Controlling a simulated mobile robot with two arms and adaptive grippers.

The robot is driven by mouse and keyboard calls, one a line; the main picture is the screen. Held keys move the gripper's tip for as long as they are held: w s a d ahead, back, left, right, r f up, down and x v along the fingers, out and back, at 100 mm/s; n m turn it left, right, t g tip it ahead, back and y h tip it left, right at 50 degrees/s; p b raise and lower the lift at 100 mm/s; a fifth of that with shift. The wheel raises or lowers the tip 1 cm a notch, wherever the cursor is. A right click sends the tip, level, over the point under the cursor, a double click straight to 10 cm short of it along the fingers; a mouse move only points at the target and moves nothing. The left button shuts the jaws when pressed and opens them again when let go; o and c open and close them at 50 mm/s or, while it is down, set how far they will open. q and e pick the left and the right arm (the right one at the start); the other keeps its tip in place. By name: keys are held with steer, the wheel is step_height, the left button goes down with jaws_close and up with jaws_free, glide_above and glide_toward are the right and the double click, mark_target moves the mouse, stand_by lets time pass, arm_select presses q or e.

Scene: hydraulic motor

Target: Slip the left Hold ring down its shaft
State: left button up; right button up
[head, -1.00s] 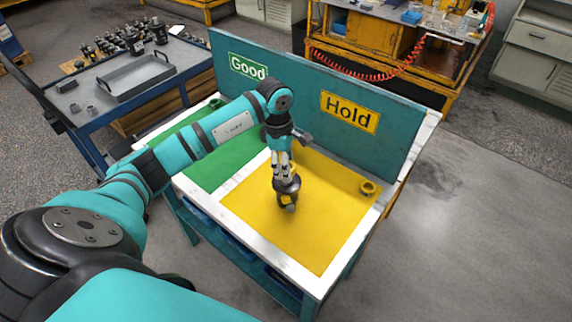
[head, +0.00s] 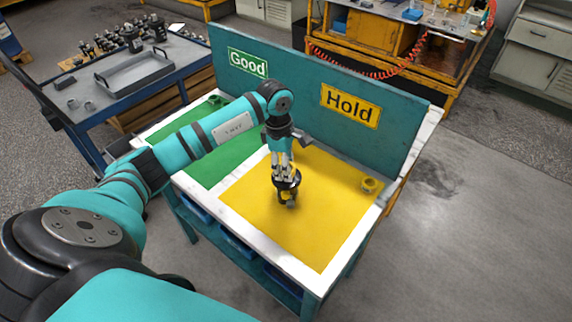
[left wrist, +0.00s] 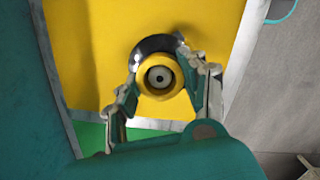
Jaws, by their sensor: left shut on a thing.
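My left gripper (head: 286,184) points down over the yellow Hold field (head: 250,205). In the left wrist view its fingers (left wrist: 162,82) are shut on a yellow ring (left wrist: 156,93). A round grey end with a dark centre (left wrist: 159,77) shows inside the ring, apparently the shaft. A dark round part (left wrist: 155,44) shows beyond the ring. In the head view a bit of yellow shows between the fingers; how far down the ring sits is hidden. A second yellow ring (head: 369,186) is near the right corner of the field. My right gripper is not in view.
A teal back panel with the Hold sign (head: 350,108) and Good sign (head: 248,64) stands behind the fields. A green ring-like part (head: 215,100) sits at the back of the green field (head: 205,165). A grey tray (head: 135,73) is on the side table.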

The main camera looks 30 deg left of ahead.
arm_select(q)
steer(key=shift+f, duration=0.2)
steer(key=o, duration=0.9)
steer(key=shift+c, duration=0.2)
steer(key=shift+r+p, duration=1.75)
steer(key=shift+r, duration=1.25)
